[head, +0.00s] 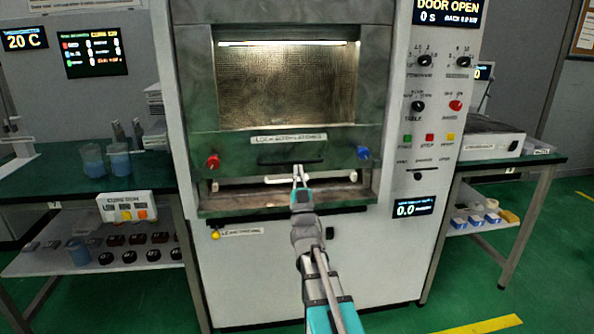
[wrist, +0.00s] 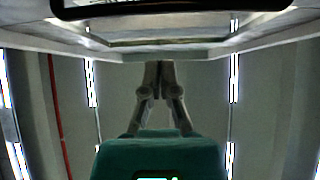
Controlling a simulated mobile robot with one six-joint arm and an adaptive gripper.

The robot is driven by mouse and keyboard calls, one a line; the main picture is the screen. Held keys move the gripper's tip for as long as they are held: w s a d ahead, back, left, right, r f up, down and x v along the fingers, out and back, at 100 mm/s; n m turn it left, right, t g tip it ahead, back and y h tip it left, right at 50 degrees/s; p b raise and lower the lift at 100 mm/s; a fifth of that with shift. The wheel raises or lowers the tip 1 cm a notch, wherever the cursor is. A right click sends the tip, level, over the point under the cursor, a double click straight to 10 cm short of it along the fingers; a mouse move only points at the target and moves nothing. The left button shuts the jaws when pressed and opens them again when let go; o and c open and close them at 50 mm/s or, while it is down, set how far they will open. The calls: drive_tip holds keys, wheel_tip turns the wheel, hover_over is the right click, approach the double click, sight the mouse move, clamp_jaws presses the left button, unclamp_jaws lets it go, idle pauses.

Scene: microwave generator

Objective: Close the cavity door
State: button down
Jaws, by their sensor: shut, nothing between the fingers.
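The cavity door (head: 228,145) is a dark green panel with a mesh window (head: 290,85). It stands raised, with a gap (head: 240,185) between its lower edge and the sill (head: 222,205). A label about latches and a dark handle (head: 290,155) are on its lower part. A red knob (head: 212,161) sits at its left and a blue knob (head: 363,153) at its right. My gripper (head: 299,168) is shut and empty, its tips at the door's lower edge, just below the dark handle. The wrist view shows the closed fingertips (wrist: 159,65) close to a pale frame edge; contact cannot be told.
The control panel display (head: 447,13) reads DOOR OPEN. A green bench with beakers (head: 92,160) stands left, and another bench with a pale device (head: 492,143) stands right. Green floor is free in front of the machine, right of my arm.

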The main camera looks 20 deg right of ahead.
drive_tip(key=shift+b+v, duration=1.35)
drive_tip(key=shift+v, duration=0.85)
